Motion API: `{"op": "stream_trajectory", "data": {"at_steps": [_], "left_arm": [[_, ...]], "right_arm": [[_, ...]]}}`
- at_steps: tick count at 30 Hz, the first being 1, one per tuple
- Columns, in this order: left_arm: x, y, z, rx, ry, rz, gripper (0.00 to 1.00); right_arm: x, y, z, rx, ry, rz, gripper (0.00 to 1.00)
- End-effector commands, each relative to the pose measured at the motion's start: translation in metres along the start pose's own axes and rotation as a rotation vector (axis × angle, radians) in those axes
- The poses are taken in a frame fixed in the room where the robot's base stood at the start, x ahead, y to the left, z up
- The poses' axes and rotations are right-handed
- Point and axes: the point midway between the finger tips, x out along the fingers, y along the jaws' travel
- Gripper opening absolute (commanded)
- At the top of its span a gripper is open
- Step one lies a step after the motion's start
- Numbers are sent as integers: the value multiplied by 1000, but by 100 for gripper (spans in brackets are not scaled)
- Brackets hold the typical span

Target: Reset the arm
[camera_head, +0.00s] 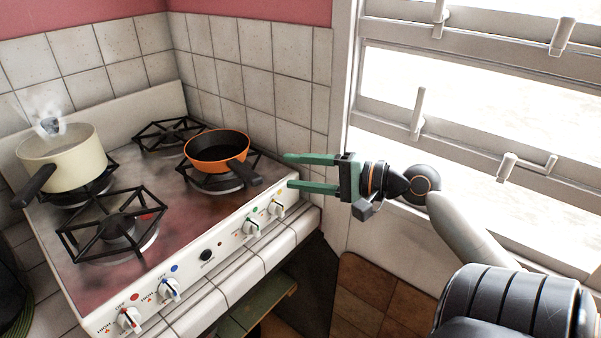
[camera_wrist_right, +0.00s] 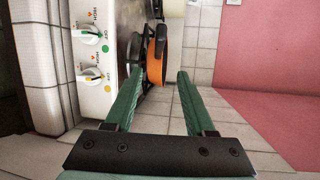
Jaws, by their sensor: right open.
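My right gripper (camera_head: 288,172) has green fingers spread apart and nothing between them. In the head view it points left, just right of the stove's front right corner. In the right wrist view the open fingers (camera_wrist_right: 160,75) reach toward the orange pan (camera_wrist_right: 157,55), which lies beyond them. My left gripper is not in view.
A steaming cream pot (camera_head: 75,160) stands on a left burner of the stove (camera_head: 190,225). Knobs (camera_head: 252,226) line the stove's front panel. A window frame (camera_head: 345,100) is close behind my right arm. A green stool or shelf (camera_head: 258,308) is below the counter edge.

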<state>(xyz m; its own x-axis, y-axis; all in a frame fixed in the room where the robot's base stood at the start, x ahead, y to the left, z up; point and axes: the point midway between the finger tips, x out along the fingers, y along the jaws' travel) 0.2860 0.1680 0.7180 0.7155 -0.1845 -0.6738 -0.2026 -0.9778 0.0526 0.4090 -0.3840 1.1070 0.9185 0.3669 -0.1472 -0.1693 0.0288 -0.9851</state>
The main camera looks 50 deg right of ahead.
Motion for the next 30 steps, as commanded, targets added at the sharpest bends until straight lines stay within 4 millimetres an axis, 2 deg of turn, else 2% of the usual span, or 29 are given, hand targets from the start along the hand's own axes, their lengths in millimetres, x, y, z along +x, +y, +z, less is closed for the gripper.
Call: {"op": "stream_trajectory", "data": {"at_steps": [17,20,23,26,30], "left_arm": [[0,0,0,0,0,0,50],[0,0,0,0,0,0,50],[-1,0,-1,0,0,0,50],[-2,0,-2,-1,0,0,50],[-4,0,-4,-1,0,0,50]], "right_arm": [[-1,0,0,0,1,0,55],[0,7,-2,-9,11,10,55],[6,36,-10,-60,51,56,55],[13,92,-16,-168,105,150,55],[20,186,-5,-398,133,325,55]]}}
